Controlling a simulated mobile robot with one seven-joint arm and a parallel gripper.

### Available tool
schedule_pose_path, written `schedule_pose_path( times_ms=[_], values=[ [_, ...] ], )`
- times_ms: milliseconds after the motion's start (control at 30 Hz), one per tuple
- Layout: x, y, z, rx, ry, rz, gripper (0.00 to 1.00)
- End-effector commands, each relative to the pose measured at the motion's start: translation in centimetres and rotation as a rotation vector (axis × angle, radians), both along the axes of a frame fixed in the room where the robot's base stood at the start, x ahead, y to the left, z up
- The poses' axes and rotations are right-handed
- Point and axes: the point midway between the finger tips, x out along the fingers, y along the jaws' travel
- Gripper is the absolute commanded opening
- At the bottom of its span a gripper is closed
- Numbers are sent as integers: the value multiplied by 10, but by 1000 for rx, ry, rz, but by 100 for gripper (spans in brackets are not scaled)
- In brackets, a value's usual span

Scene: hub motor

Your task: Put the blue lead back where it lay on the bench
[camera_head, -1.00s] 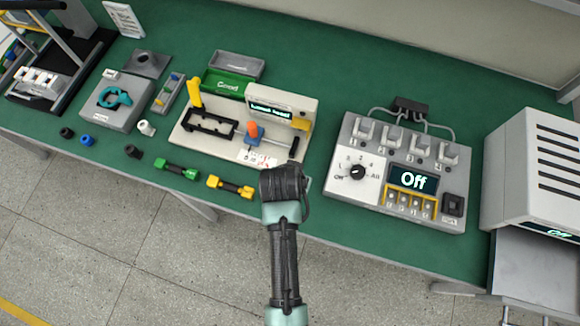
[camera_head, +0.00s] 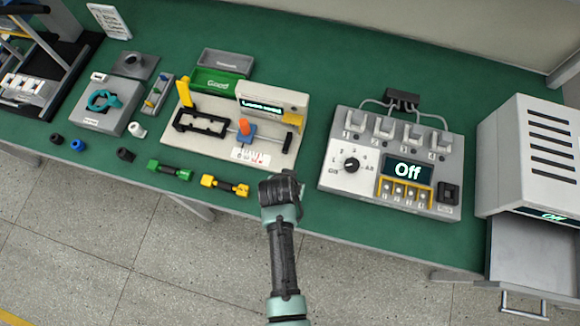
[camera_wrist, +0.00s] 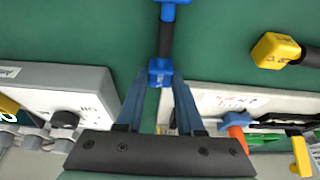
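The blue lead (camera_wrist: 165,40) has blue ends and a black middle. In the wrist view one blue end (camera_wrist: 160,74) sits between my two fingertips, with a finger against each side. The rest of the lead reaches away from the fingers toward the top of the picture over green bench. Whether its far end touches the bench cannot be told. My gripper (camera_wrist: 160,80) looks shut on that near end. In the head view my arm hides the lead and the fingertips, near the front edge of the bench (camera_head: 330,232), right of the yellow lead (camera_head: 225,186).
The green lead (camera_head: 169,170) lies left of the yellow one. A tester (camera_head: 215,132) with a small screen stands behind. A control box (camera_head: 392,165) reading "Off" stands to the right, beside a machine with an open drawer (camera_head: 530,260). The bench around the lead is clear.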

Motion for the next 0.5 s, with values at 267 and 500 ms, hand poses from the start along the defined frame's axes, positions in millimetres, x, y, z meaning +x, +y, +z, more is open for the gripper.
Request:
schedule_pose_path(
  times_ms=[267, 500],
  values=[
    [0, 0, 0, 0, 0, 0, 66],
    [0, 0, 3, 0, 0, 0, 66]
  ],
)
